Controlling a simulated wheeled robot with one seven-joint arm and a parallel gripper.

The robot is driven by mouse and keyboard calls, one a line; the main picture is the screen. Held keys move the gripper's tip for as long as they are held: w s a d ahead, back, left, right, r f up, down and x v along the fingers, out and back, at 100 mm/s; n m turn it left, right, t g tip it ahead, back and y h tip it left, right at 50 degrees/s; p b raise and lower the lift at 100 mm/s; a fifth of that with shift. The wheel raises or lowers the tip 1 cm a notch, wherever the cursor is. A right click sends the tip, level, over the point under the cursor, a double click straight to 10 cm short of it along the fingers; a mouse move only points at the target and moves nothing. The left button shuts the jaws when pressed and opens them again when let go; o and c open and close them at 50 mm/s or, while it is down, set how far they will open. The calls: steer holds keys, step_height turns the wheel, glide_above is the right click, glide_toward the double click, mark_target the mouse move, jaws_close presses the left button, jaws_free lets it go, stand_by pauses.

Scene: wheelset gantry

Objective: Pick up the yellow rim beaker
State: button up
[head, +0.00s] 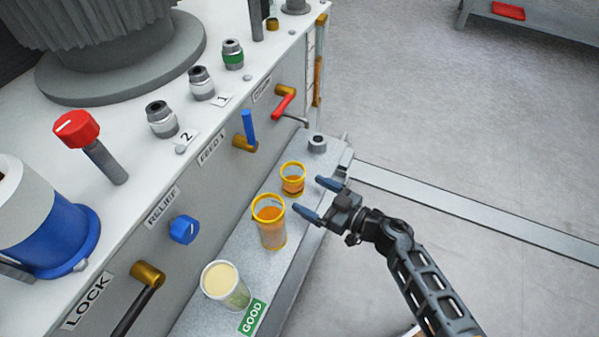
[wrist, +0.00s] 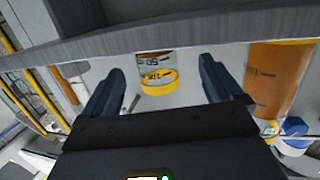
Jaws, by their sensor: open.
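Two clear beakers with yellow rims and orange contents stand upright on the grey ledge. The smaller one (head: 293,179) is farther back, and the taller one (head: 269,222) is nearer. My gripper (head: 309,197) is open and empty just right of them, its fingers pointing left toward them. In the wrist view, the smaller beaker (wrist: 158,80) shows beyond and between the spread fingers (wrist: 160,88), with its yellow rim low in the picture. The taller orange beaker (wrist: 280,80) is outside the fingers at right. Neither beaker is visibly gripped.
A beaker of pale liquid (head: 225,285) stands nearer on the ledge (head: 250,250), beside a green GOOD label (head: 253,317). The machine panel behind carries a blue knob (head: 184,229), a blue lever (head: 249,128) and a red lever (head: 284,101). The floor at right is largely open.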

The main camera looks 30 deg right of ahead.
mark_target(288, 179)
steer(key=shift+w+d+f, duration=0.1)
steer(key=shift+w+f, duration=0.15)
steer(key=shift+w, duration=0.55)
steer(key=b+x, duration=0.1)
steer(key=x, duration=0.4)
steer(key=b+x, duration=0.1)
steer(key=x, duration=0.1)
steer(key=shift+w+a+r+b, duration=0.2)
steer(key=shift+w+r+b, duration=0.05)
steer(key=shift+r+b, duration=0.1)
steer(key=c, duration=1.1)
